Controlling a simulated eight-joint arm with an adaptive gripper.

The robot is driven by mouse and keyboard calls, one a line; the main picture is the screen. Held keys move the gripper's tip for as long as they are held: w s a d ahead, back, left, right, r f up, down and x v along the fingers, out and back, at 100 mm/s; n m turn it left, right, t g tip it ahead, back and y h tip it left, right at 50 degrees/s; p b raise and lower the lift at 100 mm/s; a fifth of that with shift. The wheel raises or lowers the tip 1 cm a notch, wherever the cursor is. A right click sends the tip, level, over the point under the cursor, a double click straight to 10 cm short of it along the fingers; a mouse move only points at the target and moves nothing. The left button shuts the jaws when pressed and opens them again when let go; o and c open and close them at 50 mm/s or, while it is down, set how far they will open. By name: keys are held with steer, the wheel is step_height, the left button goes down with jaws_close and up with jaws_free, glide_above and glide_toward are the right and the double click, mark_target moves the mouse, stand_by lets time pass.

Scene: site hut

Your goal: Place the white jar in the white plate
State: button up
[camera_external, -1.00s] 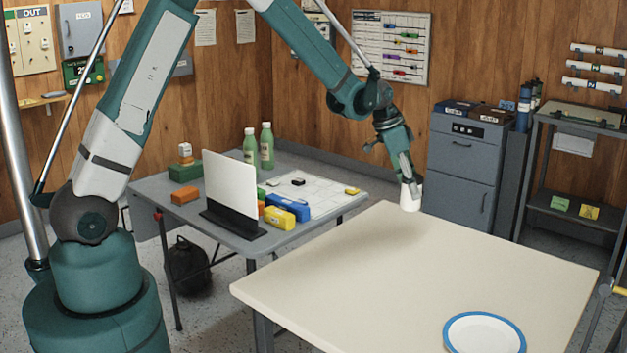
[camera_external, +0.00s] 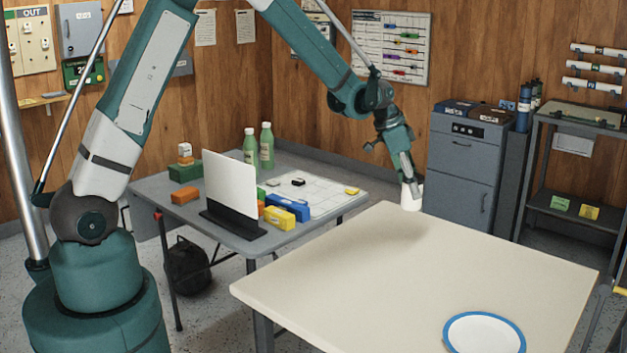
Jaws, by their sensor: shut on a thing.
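The white jar (camera_external: 411,199) is at the far corner of the cream table (camera_external: 440,262). My gripper (camera_external: 408,184) is shut on it from above. The jar looks upright; whether its base touches the table or hangs just above it I cannot tell. The fingers hide part of the jar's upper side. The white plate (camera_external: 484,335) with a blue rim lies at the table's near right edge, partly cut by the picture's bottom. It looks empty and is well apart from the jar.
The cream tabletop between jar and plate is clear. A grey side table (camera_external: 190,209) at left holds a white upright panel (camera_external: 229,183), two green bottles (camera_external: 266,147) and several coloured blocks. A grey cabinet (camera_external: 466,165) and a shelf rack (camera_external: 575,208) stand behind.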

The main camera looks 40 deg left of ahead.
steer(key=s+d+n, duration=0.1)
steer(key=s+d, duration=0.9)
steer(key=d, duration=0.4)
steer(key=s+d+r+n, duration=0.1)
steer(key=s+d, duration=1)
steer(key=d, duration=0.4)
steer(key=s+d+n, duration=0.1)
steer(key=s+d, duration=1)
steer(key=d, duration=0.4)
steer(key=shift+d+r+t+y+p, duration=0.25)
steer(key=shift+r+t+y+p, duration=0.1)
steer(key=shift+t+y+p, duration=0.05)
steer(key=shift+f, duration=0.1)
step_height(320, 180, down, 6)
steer(key=b, duration=0.1)
steer(key=shift+f+b, duration=0.35)
steer(key=shift+f, duration=1.6)
steer(key=shift+f, duration=0.15)
